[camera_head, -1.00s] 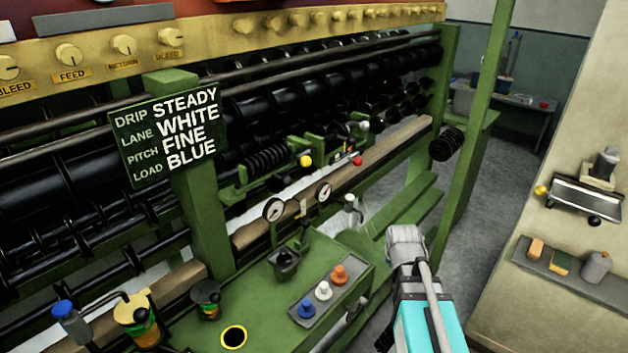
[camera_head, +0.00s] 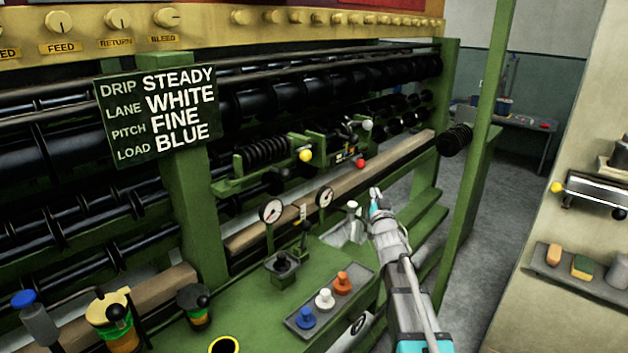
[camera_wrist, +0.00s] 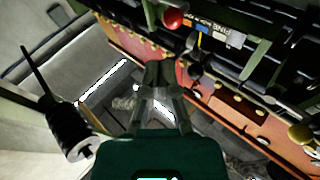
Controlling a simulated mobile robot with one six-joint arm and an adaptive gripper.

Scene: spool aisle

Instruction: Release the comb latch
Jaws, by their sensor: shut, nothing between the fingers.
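The comb carriage (camera_head: 290,150) is a green assembly with a black coil spring, mounted on the machine's front. A yellow ball knob (camera_head: 305,155), a red ball knob (camera_head: 361,163) and a pale ball knob (camera_head: 367,125) stick out from it. I cannot tell which knob belongs to the comb latch. The red knob also shows at the top of the wrist view (camera_wrist: 173,18). My gripper (camera_head: 376,192) is shut and empty, below and slightly right of the red knob in the head view, apart from it. In the wrist view its dark fingertips (camera_wrist: 158,73) are together.
A green sign (camera_head: 157,115) reads steady, white, fine, blue. Two gauges (camera_head: 271,211) and a tray (camera_head: 318,325) with blue, white and orange knobs stand on the green bench left of my arm. A green post (camera_head: 482,150) and a black coil (camera_head: 454,139) are to the right.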

